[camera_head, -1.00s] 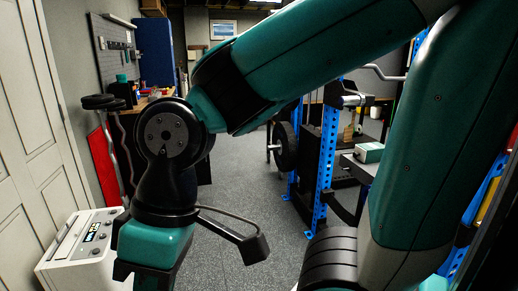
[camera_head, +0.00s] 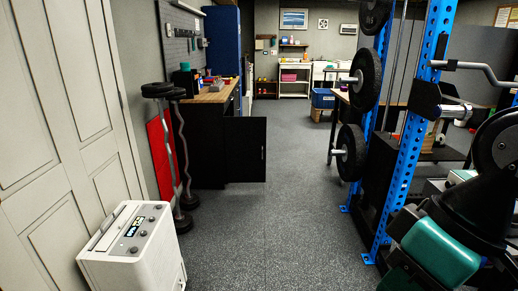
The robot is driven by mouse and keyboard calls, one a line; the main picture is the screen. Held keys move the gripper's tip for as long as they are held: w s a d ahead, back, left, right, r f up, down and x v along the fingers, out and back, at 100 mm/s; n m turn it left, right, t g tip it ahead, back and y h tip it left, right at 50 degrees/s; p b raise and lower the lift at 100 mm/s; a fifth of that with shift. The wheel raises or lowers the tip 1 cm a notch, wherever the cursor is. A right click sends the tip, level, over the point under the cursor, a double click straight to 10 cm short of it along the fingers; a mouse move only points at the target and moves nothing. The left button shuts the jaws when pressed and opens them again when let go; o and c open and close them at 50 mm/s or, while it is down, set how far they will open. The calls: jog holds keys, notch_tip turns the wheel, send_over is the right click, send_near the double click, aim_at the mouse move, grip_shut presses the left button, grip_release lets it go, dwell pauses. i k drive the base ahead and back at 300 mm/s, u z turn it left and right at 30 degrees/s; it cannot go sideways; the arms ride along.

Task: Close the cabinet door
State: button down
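A black cabinet (camera_head: 205,145) stands under the wooden-topped workbench against the left wall, in the middle distance. Its black door (camera_head: 246,150) stands open and sticks out to the right into the walkway. A small light handle shows near the door's right edge.
A white machine (camera_head: 135,245) stands at the front left, with curl bars (camera_head: 180,160) and a red panel (camera_head: 160,160) behind it. A blue rack (camera_head: 407,140) with weight plates stands on the right. The grey floor (camera_head: 280,220) between is clear up to the door.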

aim_at(245, 137)
jog(key=i, duration=3)
jog(key=u, duration=0.5)
